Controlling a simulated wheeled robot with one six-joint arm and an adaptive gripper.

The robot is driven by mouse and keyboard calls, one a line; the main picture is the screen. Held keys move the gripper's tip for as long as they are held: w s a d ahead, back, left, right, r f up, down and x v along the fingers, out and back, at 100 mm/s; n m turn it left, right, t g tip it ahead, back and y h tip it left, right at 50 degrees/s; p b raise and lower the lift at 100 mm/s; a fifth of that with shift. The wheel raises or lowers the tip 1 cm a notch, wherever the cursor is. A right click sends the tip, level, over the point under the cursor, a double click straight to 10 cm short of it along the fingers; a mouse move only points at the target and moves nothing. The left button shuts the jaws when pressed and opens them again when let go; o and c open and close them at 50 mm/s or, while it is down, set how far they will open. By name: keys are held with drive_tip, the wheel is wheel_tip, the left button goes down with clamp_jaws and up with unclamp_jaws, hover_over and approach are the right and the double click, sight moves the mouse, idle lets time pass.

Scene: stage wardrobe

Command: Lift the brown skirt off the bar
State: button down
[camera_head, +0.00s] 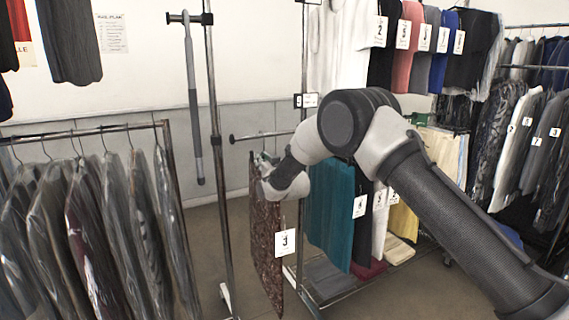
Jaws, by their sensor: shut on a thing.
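The brown skirt (267,243) is a patterned dark reddish-brown cloth with a white tag marked 3. It hangs upright in the middle of the head view, below the end of my arm. My gripper (262,172) is shut on the skirt at its top, near a hanger with green clips. My wrist hides part of the skirt's top and the grip itself. The bar (250,137) runs just above, from a round end stop toward the right. I cannot tell whether the hanger's hook still rests on it.
A teal skirt (331,208) and other tagged garments hang close on the right. A tall chrome upright (219,150) stands to the left. A rack of plastic-covered garments (90,235) fills the left side. Bare floor shows between the racks.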

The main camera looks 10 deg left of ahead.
drive_tip(key=shift+s+d, duration=0.4)
drive_tip(key=shift+s, duration=0.1)
drive_tip(key=v, duration=2.6)
drive_tip(key=shift+s+d, duration=0.2)
drive_tip(key=shift+s, duration=0.05)
